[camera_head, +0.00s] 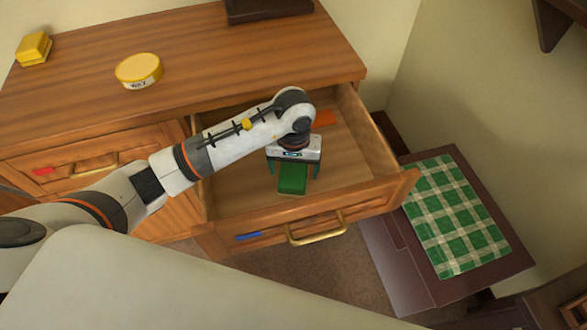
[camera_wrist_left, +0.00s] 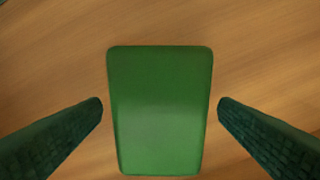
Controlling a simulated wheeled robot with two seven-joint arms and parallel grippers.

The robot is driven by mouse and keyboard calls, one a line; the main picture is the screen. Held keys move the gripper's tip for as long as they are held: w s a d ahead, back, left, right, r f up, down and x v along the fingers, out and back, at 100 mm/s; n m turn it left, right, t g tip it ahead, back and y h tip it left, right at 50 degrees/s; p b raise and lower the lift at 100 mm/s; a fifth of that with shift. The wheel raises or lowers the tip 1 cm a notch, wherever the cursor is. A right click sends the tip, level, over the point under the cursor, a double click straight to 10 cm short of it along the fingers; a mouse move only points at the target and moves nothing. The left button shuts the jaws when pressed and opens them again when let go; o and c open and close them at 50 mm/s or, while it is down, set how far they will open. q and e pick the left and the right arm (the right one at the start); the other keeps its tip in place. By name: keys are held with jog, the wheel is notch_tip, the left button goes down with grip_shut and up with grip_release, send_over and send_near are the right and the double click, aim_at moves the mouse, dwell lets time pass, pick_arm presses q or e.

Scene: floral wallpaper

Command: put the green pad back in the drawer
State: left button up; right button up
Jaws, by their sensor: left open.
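The green pad (camera_head: 292,181) lies inside the open drawer (camera_head: 240,205), on its wooden floor. In the left wrist view the green pad (camera_wrist_left: 160,110) lies between my two dark green fingers, with a gap on each side. My left gripper (camera_head: 293,172) reaches down into the drawer over the pad, and its jaws are open; it also shows in the left wrist view (camera_wrist_left: 160,112). The gripper body hides the far end of the pad in the head view. My right gripper is not in view.
An orange item (camera_head: 325,118) lies at the back of the drawer. A yellow wax tin (camera_head: 139,70) and a yellow block (camera_head: 34,48) stand on the dresser top (camera_head: 200,50). A closed drawer with a red mark (camera_head: 43,171) is left. A green checked cloth (camera_head: 455,215) lies at right.

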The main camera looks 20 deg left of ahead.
aim_at(294, 170)
pick_arm(q)
notch_tip(294, 170, up, 10)
jog(key=shift+r, duration=0.25)
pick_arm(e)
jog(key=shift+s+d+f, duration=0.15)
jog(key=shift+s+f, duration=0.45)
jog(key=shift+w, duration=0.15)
